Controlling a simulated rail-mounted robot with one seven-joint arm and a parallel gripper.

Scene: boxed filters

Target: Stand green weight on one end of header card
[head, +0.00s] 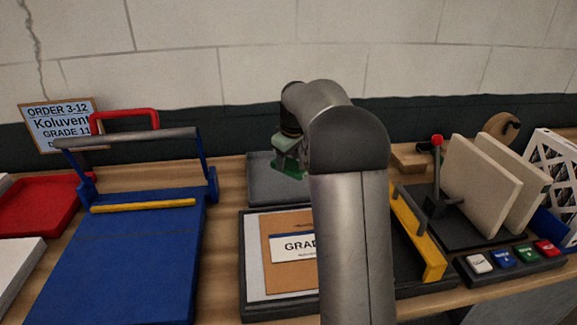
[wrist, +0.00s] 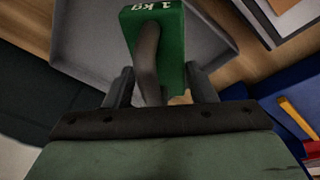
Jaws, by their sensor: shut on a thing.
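The green weight (wrist: 172,50), marked 1 kg, shows in the wrist view with its dark handle between the two fingers. My gripper (wrist: 160,86) is shut on that handle. In the head view my gripper (head: 290,150) is over the grey tray behind the work board, and the green weight (head: 289,172) shows just below it, partly hidden by my arm. I cannot tell whether the weight touches the tray. The white header card (head: 290,247), printed GRAD..., lies on a brown sheet in front of the tray. My arm hides its right end.
The grey tray (head: 262,193) otherwise looks empty. A blue press with a yellow bar (head: 145,206) stands left. Right of my arm are a yellow bar (head: 420,235), a red-knobbed lever (head: 437,175), upright cream panels (head: 480,175) and several coloured buttons (head: 525,253).

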